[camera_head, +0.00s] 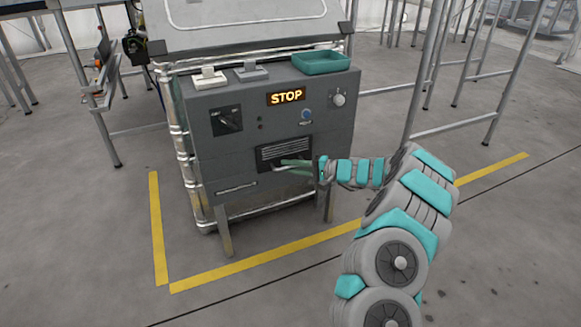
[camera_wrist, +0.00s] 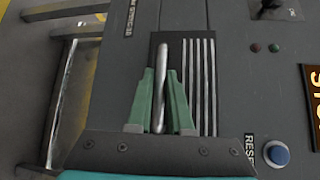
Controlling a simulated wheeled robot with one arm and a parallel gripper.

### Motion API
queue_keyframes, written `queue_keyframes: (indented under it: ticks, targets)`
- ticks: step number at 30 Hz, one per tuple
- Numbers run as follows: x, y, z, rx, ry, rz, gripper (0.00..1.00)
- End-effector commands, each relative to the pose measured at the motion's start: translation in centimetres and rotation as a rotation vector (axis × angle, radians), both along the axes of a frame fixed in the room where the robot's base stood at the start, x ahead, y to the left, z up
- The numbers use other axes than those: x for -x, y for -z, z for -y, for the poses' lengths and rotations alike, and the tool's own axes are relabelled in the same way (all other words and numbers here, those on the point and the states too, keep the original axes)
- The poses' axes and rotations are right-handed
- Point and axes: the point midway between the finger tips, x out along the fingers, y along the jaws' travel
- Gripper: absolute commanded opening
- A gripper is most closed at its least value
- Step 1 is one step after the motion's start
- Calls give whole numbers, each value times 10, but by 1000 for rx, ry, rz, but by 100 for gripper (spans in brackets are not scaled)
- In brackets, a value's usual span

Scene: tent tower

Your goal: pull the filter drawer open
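The filter drawer (camera_head: 271,153) is a dark panel with pale slats in the front of the grey cabinet. It looks flush with the cabinet front. In the wrist view the drawer (camera_wrist: 203,60) is turned sideways, and its silver bar handle (camera_wrist: 161,60) runs up the picture. My gripper (camera_head: 283,167) is at the drawer's handle. In the wrist view the two green fingers of my gripper (camera_wrist: 161,75) stand close on either side of the bar. Whether both fingers press on it cannot be made out. The fingers hide part of the handle in the head view.
Above the drawer are a lit STOP sign (camera_head: 286,96), a blue button (camera_head: 306,114), a knob (camera_head: 339,98) and a dark switch (camera_head: 227,120). A teal tray (camera_head: 320,63) sits on the cabinet top. Metal frame legs (camera_head: 425,75) stand at right. The floor in front is clear.

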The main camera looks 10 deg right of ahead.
Motion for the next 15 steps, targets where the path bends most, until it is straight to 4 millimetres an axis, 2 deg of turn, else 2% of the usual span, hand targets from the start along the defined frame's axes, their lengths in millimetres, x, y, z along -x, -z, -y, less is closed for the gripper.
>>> queue_keyframes:
  ticks: [1, 4, 5, 15]
  targets:
    - [0, 0, 0, 0, 0, 0, 12]
    - [0, 0, 0, 0, 0, 0, 1]
    - [0, 0, 0, 0, 0, 0, 0]
    - [0, 1, 0, 1, 0, -1, 0]
